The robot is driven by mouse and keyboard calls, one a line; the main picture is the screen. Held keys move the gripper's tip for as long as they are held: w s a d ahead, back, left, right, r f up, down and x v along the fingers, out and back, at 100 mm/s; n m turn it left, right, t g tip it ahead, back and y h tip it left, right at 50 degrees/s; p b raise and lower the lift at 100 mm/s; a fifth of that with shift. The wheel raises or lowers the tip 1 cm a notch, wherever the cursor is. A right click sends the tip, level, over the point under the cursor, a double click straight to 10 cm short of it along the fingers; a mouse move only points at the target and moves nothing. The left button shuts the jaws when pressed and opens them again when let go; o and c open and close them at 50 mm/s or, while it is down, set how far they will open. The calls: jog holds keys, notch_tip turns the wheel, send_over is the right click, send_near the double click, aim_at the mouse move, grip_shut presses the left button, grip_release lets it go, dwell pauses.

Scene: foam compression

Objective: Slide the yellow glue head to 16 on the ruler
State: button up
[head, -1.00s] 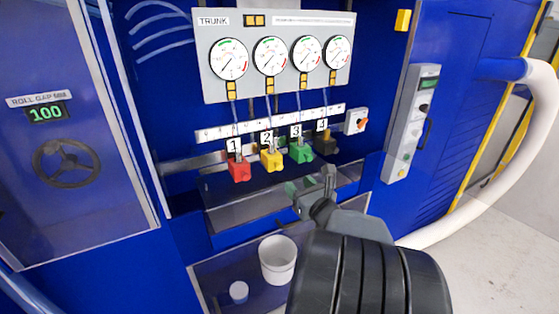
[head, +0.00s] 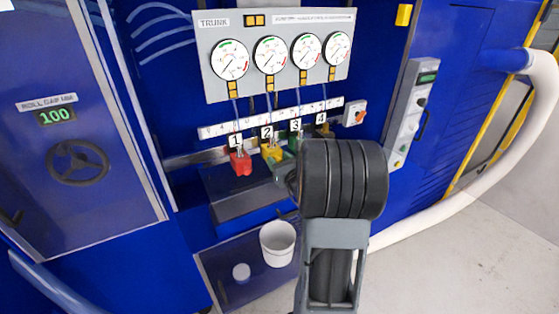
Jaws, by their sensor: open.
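The yellow glue head (head: 272,152) is labelled 2 and sits on the rail below the ruler, between the red head (head: 240,163) and the green head (head: 293,145). The white ruler (head: 222,130) runs above the heads; its numbers are too small to read. My gripper (head: 279,166) is open at the yellow head's lower right. I cannot tell whether a finger touches the yellow head.
A panel (head: 226,82) with several round gauges hangs above the ruler. A grey ledge (head: 225,200) lies below the heads. A control box (head: 408,125) is at the right.

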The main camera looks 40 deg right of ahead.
grip_shut()
dwell(0.5)
